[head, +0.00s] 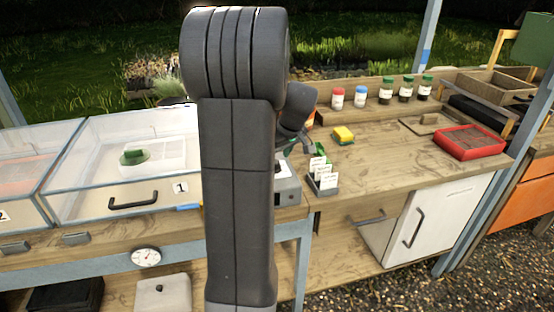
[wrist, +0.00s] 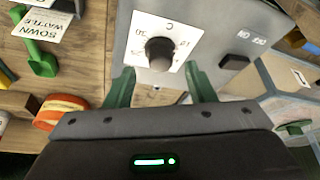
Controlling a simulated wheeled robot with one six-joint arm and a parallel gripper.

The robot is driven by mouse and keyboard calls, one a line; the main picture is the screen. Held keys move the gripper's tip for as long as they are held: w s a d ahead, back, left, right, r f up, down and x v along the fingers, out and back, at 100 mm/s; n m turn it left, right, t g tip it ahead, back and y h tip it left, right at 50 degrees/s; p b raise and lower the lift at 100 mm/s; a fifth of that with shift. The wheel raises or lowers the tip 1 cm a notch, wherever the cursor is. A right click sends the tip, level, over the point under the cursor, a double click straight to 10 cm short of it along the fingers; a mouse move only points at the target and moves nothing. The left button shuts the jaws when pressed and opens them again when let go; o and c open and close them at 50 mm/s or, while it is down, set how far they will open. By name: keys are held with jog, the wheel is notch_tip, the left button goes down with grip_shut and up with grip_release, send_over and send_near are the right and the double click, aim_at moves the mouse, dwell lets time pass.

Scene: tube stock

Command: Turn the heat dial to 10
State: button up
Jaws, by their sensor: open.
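The heat dial (wrist: 160,53) is a dark round knob on a white square plate with a "C" and numbers around it, on the face of a grey box (wrist: 215,30). The numbers are small and I cannot tell where the knob points. My gripper (wrist: 160,84) is open, its two green fingers reaching toward the dial's plate, one on either side below the knob in the wrist view. The knob looks clear of both fingers. In the head view, my arm hides the dial and most of the grey box (head: 288,188); only the box's right edge shows.
A dark switch (wrist: 233,62) sits beside the dial. A rack of white seed labels (head: 322,180) stands right of the box. Clear-lidded propagator 1 (head: 105,185) is to the left. A yellow sponge (head: 343,135), jars and a red tray (head: 470,142) lie further right.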

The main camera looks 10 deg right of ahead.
jog(key=v, duration=1.1)
jog(key=shift+s, duration=0.1)
jog(key=x, duration=1.3)
jog(key=shift+w+a+f, duration=0.1)
jog(key=shift+w+f, duration=0.1)
jog(key=shift+f, duration=0.1)
jog(key=shift+r, duration=0.1)
